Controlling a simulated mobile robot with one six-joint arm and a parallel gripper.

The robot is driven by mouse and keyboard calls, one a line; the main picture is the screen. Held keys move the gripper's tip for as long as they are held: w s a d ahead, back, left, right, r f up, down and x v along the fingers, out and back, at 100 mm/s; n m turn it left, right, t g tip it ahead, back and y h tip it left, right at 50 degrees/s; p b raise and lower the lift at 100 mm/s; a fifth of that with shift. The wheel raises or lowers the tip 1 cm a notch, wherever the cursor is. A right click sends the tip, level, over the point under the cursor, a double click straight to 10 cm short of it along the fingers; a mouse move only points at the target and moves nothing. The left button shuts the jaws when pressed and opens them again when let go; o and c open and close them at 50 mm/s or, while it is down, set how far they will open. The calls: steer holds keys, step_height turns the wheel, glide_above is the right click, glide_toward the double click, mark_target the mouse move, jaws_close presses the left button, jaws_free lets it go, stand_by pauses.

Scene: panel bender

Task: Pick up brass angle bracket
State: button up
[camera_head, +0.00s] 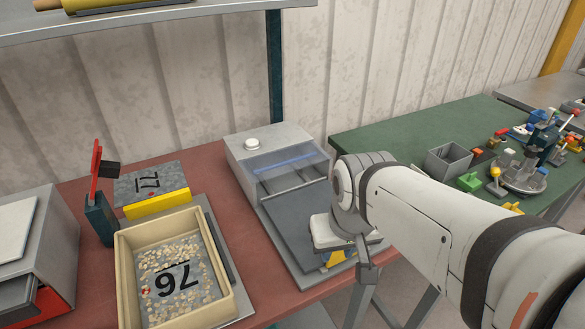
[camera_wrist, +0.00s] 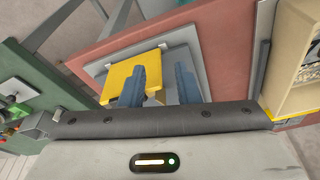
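A yellow, brass-coloured bracket (camera_wrist: 136,72) lies on the grey plate of the panel bender in the wrist view. In the head view only a small yellow part (camera_head: 335,258) shows, beneath my wrist, on the front of the panel bender (camera_head: 262,160). My gripper (camera_wrist: 160,84) is open, its two blue-grey fingers apart. In the wrist view the left finger overlaps the bracket and the right finger is just right of it. I cannot tell the height of the fingers above the bracket. My arm hides much of this spot in the head view.
A green table (camera_head: 400,138) with a grey box (camera_head: 446,160) and small parts is at right.

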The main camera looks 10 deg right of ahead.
steer(key=shift+s+d+r, duration=0.1)
steer(key=w+n+g+p, duration=0.1)
steer(key=w+n, duration=0.1)
steer(key=w, duration=0.2)
steer(key=w+d+n+p, duration=0.1)
steer(key=w+n, duration=0.1)
steer(key=w, duration=0.2)
steer(key=w+n+g+p, duration=0.1)
steer(key=w+n, duration=0.2)
steer(key=w, duration=0.2)
steer(key=shift+w+d+g, duration=0.1)
steer(key=shift+d+g, duration=0.05)
steer(key=shift+g, duration=0.15)
steer(key=f, duration=0.8)
steer(key=shift+w+a+f+p, duration=0.1)
steer(key=shift+w+a+p, duration=0.2)
steer(key=shift+w+p, duration=0.1)
steer(key=shift+c, duration=0.2)
